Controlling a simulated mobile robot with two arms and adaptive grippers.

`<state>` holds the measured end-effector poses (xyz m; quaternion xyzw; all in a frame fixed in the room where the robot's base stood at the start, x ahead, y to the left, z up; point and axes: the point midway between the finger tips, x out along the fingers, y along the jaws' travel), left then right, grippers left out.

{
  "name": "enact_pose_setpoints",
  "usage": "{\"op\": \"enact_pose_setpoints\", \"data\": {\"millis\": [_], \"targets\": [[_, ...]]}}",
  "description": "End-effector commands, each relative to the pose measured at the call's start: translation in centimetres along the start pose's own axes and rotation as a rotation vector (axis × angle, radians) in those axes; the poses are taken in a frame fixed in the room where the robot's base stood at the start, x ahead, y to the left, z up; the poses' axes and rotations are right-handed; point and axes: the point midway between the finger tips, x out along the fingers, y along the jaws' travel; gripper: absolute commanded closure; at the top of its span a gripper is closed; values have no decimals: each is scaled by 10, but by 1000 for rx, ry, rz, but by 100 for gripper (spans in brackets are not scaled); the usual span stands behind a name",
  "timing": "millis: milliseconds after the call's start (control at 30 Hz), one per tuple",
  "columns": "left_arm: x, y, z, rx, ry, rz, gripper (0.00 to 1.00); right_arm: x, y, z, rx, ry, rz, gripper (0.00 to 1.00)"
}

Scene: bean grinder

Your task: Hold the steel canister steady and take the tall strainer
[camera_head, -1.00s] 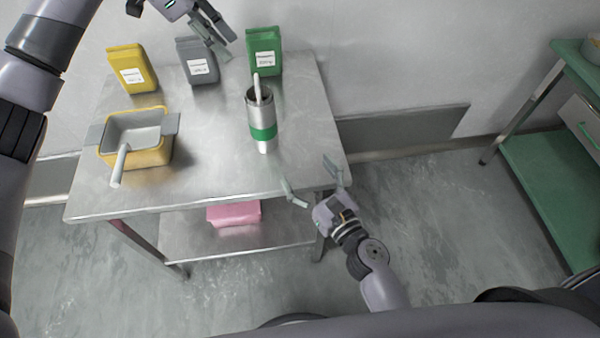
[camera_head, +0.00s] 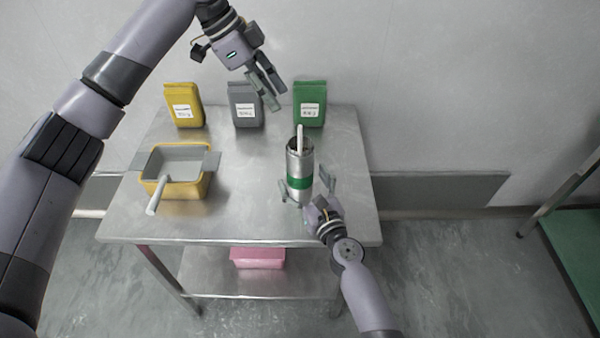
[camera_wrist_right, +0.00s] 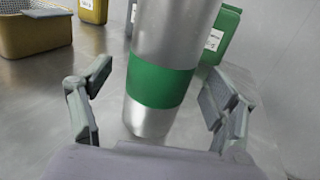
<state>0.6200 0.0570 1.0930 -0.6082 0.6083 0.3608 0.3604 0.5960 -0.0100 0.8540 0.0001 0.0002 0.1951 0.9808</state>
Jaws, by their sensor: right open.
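The steel canister (camera_head: 299,163) with a green band stands upright on the right half of the steel table. It also fills the middle of the right wrist view (camera_wrist_right: 160,84). A pale handle (camera_head: 300,138), seemingly the tall strainer's, sticks up out of the canister's mouth; the rest is hidden inside. My right gripper (camera_head: 308,185) is open, low at the canister's near side. In the right wrist view its fingers stand on either side of the canister with gaps. My left gripper (camera_head: 271,96) is raised, up and left of the canister, its fingers close together and seemingly empty.
A yellow container (camera_head: 207,187) holding a grey square basin with a pale handle stands at the table's left. Yellow (camera_head: 184,106), grey (camera_head: 245,106) and green (camera_head: 309,105) bags stand along the back. A pink item (camera_head: 257,258) lies on the lower shelf. The table's middle is clear.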

Motion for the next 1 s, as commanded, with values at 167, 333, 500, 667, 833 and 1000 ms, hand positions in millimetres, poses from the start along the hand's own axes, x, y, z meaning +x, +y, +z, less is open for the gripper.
{"op": "enact_pose_setpoints", "data": {"millis": [167,333,500,667,833,1000], "targets": [[0,0,0,0,0,0,67,19,1,1,-3,-1,5,19],[0,0,0,0,0,0,67,26,0,0,-1,0,0,19],[0,0,0,0,0,0,67,26,0,-1,0,1,0,19],[0,0,0,0,0,0,67,26,0,0,0,0,0,22],[0,0,0,0,0,0,67,26,0,0,0,0,0,34],[0,0,0,0,0,0,67,26,0,0,0,0,0,45]]}}
